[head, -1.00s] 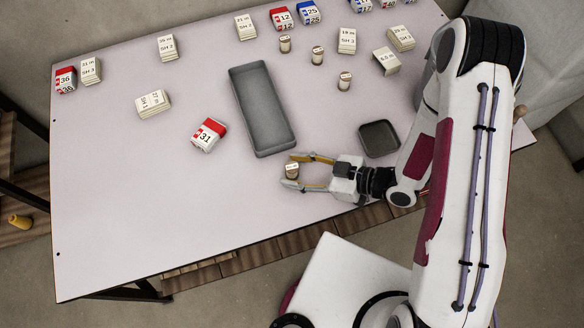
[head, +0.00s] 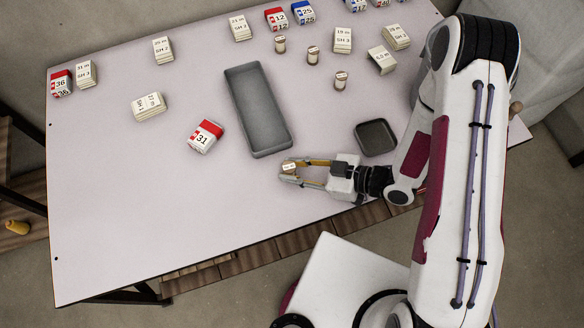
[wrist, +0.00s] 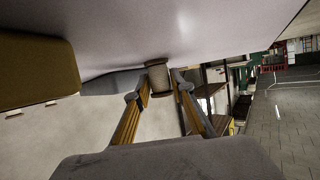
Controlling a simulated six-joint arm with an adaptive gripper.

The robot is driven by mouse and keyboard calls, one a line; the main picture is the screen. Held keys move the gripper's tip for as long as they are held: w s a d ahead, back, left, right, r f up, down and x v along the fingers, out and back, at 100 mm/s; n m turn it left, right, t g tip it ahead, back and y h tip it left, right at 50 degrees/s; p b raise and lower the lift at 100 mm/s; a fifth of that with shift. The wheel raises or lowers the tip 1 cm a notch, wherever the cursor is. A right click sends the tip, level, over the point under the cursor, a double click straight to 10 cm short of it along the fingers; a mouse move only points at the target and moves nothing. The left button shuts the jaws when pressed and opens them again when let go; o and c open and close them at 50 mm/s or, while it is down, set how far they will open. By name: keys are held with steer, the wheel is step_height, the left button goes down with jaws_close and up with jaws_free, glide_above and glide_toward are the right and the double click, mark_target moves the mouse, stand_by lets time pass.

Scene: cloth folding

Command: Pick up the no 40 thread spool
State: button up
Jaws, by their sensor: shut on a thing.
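A small tan thread spool (head: 289,169) with a pale top stands at the front edge area of the table, between the fingers of my gripper (head: 290,172). The number on its top is too small to read. The wrist view shows the spool (wrist: 159,78) upright between the two fingertips of my gripper (wrist: 158,88), which is shut on it. Three similar spools stand farther back: one at the back (head: 280,44), one right of it (head: 313,55) and one nearer (head: 341,80).
A long grey tray (head: 238,104) lies just behind my gripper, and a small dark square tray (head: 375,137) is to its right. A red-and-white box marked 31 (head: 205,136) is to the left. Several labelled boxes stand farther back. The table's front left is clear.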

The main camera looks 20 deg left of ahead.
mark_target(294, 169)
steer(key=shift+r, duration=0.2)
steer(key=shift+r, duration=4.8)
